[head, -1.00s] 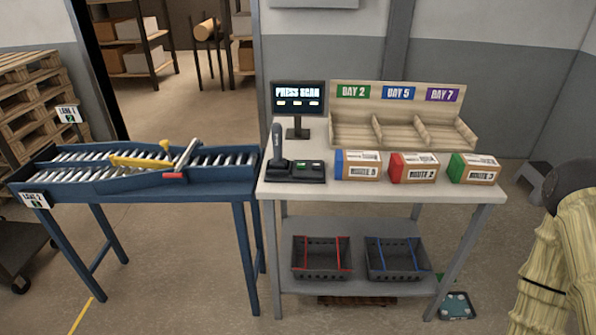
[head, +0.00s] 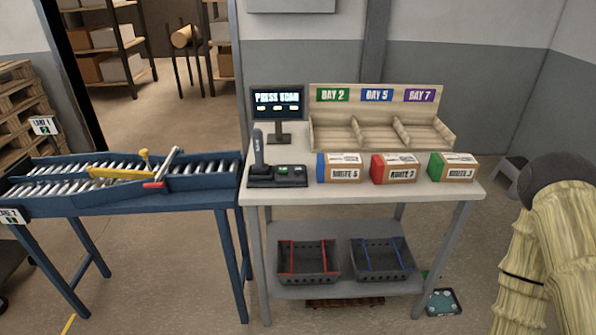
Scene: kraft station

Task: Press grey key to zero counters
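A dark key pad (head: 277,180) sits on the left front of the grey table, with a handheld scanner (head: 259,150) upright at its left end. A green key (head: 283,169) shows on the pad. A greyish key (head: 298,169) seems to lie just right of it, small and hard to make out. The monitor (head: 278,103) behind the pad reads "PRESS SCAN" above several small boxes too small to read. My arm is at the right edge, well away from the pad, and my gripper is out of view.
Three boxes with blue (head: 339,168), red (head: 393,168) and green (head: 452,167) ends stand along the table front. A wooden day rack (head: 380,132) is behind them. A blue roller conveyor (head: 120,190) stands left. Two dark crates (head: 308,262) are on the lower shelf.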

